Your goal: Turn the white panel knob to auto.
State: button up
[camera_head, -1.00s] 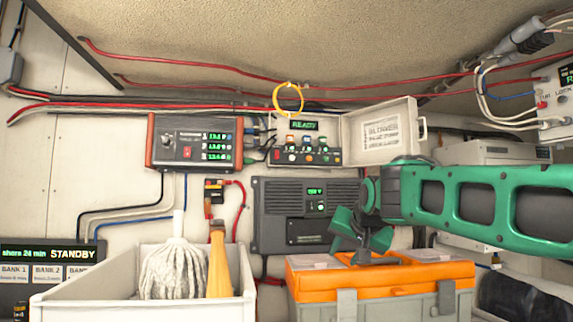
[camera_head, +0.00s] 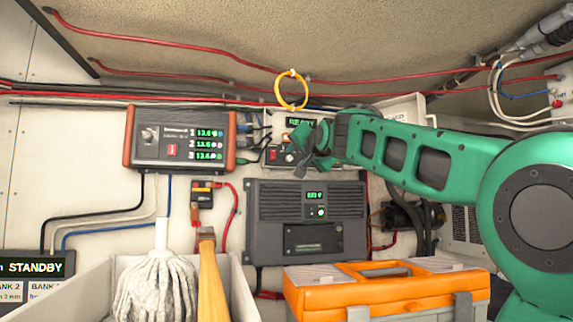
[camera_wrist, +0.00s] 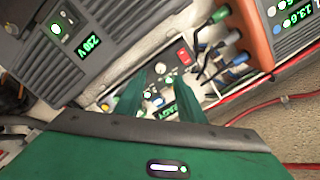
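The white panel (camera_head: 281,122) with a green-lit display and small controls is on the back wall, largely hidden behind my gripper (camera_head: 315,145) in the head view. In the wrist view the panel appears upside down, with pale round controls (camera_wrist: 157,101) and part of its green display between the fingers. I cannot tell which is the white knob or where it points. My gripper (camera_wrist: 160,76) is open, its two green fingers apart over the panel face. I cannot tell whether a fingertip touches it.
A red-ended meter box (camera_head: 180,140) is left of the panel, with cables between. A dark 230 V unit (camera_head: 275,225) is below. A white bin (camera_head: 240,290) and an orange-lidded toolbox (camera_head: 400,285) stand in front.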

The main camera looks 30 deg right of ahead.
aim_at(289, 159)
jog(key=x, duration=0.7)
jog(key=shift+w+f, duration=0.1)
jog(key=shift+w, duration=0.05)
grip_shut()
